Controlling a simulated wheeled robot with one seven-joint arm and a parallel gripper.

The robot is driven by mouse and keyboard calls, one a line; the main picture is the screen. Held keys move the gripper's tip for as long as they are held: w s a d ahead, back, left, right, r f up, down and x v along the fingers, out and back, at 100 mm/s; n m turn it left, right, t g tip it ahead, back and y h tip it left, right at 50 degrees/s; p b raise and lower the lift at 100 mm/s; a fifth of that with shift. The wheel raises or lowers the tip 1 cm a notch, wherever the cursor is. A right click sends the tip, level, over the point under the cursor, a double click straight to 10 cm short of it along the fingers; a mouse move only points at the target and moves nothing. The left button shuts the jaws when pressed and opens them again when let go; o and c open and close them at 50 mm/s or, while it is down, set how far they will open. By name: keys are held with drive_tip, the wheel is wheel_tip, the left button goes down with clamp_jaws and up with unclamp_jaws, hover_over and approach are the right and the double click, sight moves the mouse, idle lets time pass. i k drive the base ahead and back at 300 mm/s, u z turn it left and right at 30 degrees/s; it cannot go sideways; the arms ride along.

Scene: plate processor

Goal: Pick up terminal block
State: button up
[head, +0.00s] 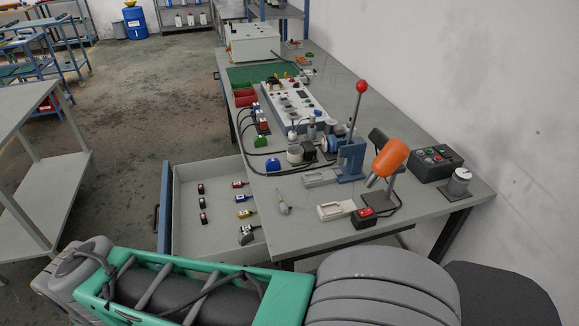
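I cannot tell for sure which part is the terminal block, because the small parts lack detail at this size. An open grey drawer (181,222) holds small dark parts (202,203) with red and white marks in a column on the left. Several more small parts lie on its right side, with red, blue and yellow colours (243,198). My green and grey arm crosses the bottom of the view. My gripper's fingers do not show.
A hand press with a red knob (361,87), an orange lamp (391,157), a switch box (437,163) and a red rocker switch (364,217) stand on the bench. A wall (480,70) is at right. Another grey table (35,125) stands left, with open floor between.

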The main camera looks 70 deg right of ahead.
sight(273, 164)
drive_tip(key=z, duration=2.8)
drive_tip(key=k, duration=0.4)
drive_tip(key=u, duration=0.45)
drive_tip(key=i, duration=0.5)
drive_tip(key=u, duration=0.05)
